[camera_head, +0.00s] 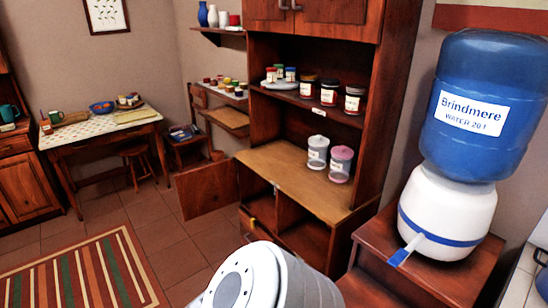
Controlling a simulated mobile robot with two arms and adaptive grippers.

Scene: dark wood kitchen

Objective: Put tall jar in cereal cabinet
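Two tall jars stand upright side by side on the counter of a dark wood cabinet (270,165). One jar (317,153) has a white lid, the other (340,164) a pink lid; both have clear bodies with labels. I cannot tell which one the task means. The cabinet has upper doors (310,12) that look shut, an open shelf, and open lower compartments (298,222). A lower door (208,190) swings out at its left. No label shows which part is for cereal. Neither gripper is in view.
A blue water bottle on a white dispenser (447,215) stands on a wooden stand at right. Smaller jars (329,92) line the shelf above the counter. A striped rug (85,275) covers floor at left. A table (100,133) with a bowl stands at back left.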

